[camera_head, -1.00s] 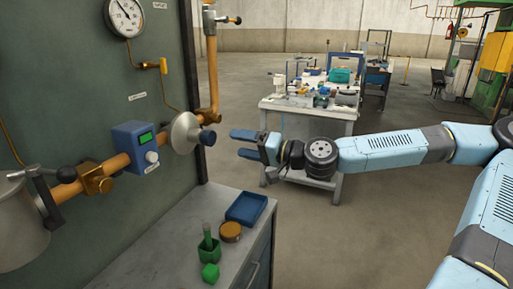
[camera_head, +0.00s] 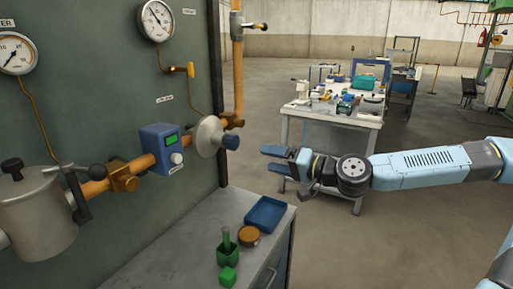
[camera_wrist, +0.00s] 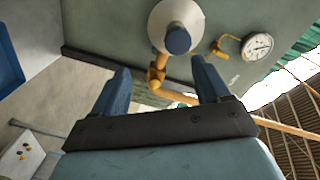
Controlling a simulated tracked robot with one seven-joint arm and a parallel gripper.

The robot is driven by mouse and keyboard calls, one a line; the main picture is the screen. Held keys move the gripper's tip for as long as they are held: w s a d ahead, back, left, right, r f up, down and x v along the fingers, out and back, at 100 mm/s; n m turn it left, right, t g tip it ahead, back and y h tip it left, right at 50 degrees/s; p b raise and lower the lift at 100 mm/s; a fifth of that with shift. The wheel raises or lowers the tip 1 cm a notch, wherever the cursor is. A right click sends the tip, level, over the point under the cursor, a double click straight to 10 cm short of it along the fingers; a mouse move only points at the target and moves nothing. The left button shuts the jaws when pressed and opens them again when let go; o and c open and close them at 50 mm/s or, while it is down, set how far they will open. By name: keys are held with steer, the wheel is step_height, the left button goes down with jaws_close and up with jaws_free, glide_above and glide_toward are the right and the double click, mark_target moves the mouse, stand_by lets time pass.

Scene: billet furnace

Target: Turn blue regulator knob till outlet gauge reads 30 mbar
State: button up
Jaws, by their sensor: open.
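The blue regulator knob (camera_head: 231,142) sits at the front of the grey round regulator (camera_head: 208,136) on the copper pipe. It also shows in the wrist view (camera_wrist: 178,40), ahead of and between my fingers. My gripper (camera_head: 268,159) is open and empty, to the right of the knob and apart from it. Its two blue fingers (camera_wrist: 162,88) frame the pipe below the regulator in the wrist view. A white gauge (camera_head: 156,21) is at the panel's top, and another gauge (camera_head: 14,53) is at the far left. A gauge also shows in the wrist view (camera_wrist: 257,46). The readings are too small to tell.
A blue box with a green display (camera_head: 161,147) sits on the pipe left of the regulator. Below, a cabinet top holds a blue tray (camera_head: 281,212), a brown round tin (camera_head: 249,236) and green items (camera_head: 227,276). A cluttered workbench (camera_head: 330,116) stands behind my arm. Open floor lies right.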

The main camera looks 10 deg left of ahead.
steer(key=w+a+f+n+h, duration=0.2)
steer(key=a+f, duration=0.1)
steer(key=f, duration=0.8)
steer(key=n+y, duration=0.3)
steer(key=n, duration=0.5)
glide_toward(237, 141)
steer(key=x, duration=0.9)
steer(key=shift+a, duration=0.45)
steer(key=c, duration=1)
steer(key=shift+d+n, duration=0.1)
steer(key=shift+n, duration=1.6)
